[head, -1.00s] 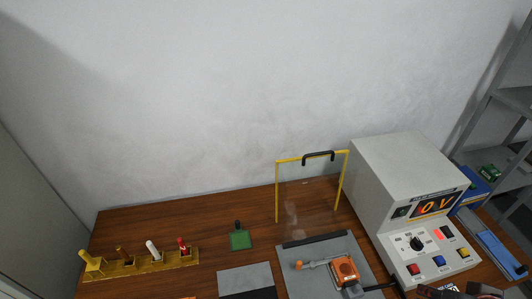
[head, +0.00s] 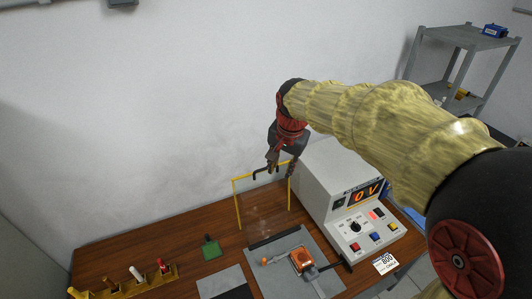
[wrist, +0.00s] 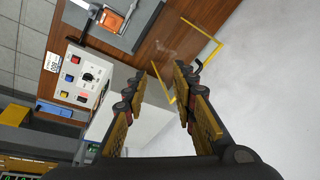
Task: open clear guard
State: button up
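The clear guard has a yellow frame (head: 237,205) and stands upright at the rear of a grey base plate (head: 322,262). Its black handle (head: 262,173) is on the top bar; it also shows in the wrist view (wrist: 199,65). The see-through panel shows only as faint reflections. My gripper (head: 281,165) is above the bench by the guard's top right corner, close to the handle. In the wrist view my gripper (wrist: 162,72) is open, with nothing between its fingers. The handle lies just beyond the right finger. I cannot tell whether they touch.
An orange device (head: 301,260) sits on the base plate. A pale instrument box (head: 338,180) reading 0 V stands close right of the guard. A green block (head: 211,250) and a yellow rack (head: 135,284) of handled tools are at left. A wall is behind.

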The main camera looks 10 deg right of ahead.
jog(key=w+f+m+g+p, duration=0.15)
jog(key=w+m+p, duration=0.25)
jog(key=w+p, duration=0.5)
jog(key=m+p, duration=0.3)
send_over(267, 168)
notch_tip(267, 168, down, 7)
jog(key=shift+g, duration=0.35)
jog(key=shift+w+f+p, duration=0.1)
jog(key=shift+f+p, duration=0.65)
jog(key=shift+f, duration=2.65)
jog(key=shift+c, duration=1)
grip_shut()
